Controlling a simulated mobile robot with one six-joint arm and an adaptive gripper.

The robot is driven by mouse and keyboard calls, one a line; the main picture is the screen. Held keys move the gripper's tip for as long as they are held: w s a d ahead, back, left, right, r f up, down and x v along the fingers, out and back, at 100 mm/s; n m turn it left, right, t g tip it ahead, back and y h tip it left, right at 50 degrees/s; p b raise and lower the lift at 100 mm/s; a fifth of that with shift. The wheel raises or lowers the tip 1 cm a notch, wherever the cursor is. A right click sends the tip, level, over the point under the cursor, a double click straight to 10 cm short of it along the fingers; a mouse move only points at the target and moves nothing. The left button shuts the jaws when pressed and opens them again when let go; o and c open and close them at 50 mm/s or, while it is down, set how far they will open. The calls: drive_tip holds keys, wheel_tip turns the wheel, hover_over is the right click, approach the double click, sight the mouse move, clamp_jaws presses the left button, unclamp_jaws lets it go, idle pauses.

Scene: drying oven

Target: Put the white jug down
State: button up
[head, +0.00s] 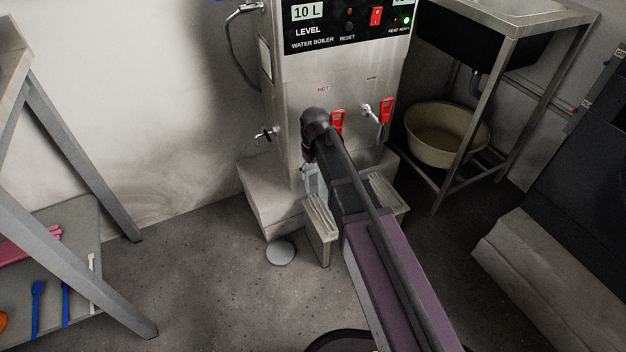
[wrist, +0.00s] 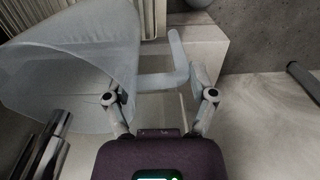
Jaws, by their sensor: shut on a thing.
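The white jug (wrist: 70,60) fills the left of the wrist view as a pale, translucent vessel lying tilted in the picture. Its handle (wrist: 176,62) reaches right, between the fingers of my gripper (wrist: 160,88). My gripper is shut on the jug at the handle; the exact contact is partly hidden. In the head view my arm hides the gripper and most or all of the jug, in front of the water boiler (head: 300,75). A small pale piece beside the arm there is too small to identify.
Drip trays (head: 319,216) stand out below the boiler's red-handled taps. A beige basin (head: 447,138) sits under the sink stand at right. A metal-legged table (head: 75,145) with a low shelf of utensils is at left. The floor (head: 200,270) between is mostly clear.

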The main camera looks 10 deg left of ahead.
drive_tip(key=shift+f, duration=0.1)
wheel_tip(320, 180, down, 3)
drive_tip(key=b, duration=0.3)
drive_tip(key=shift+f+b, duration=0.2)
drive_tip(key=shift+b, duration=0.1)
drive_tip(key=o, duration=1.2)
drive_tip(key=shift+o, duration=0.2)
drive_tip(key=shift+r, duration=0.1)
drive_tip(key=r+p, duration=1.2)
drive_tip(key=shift+w+d, duration=0.15)
drive_tip(key=shift+d, duration=0.05)
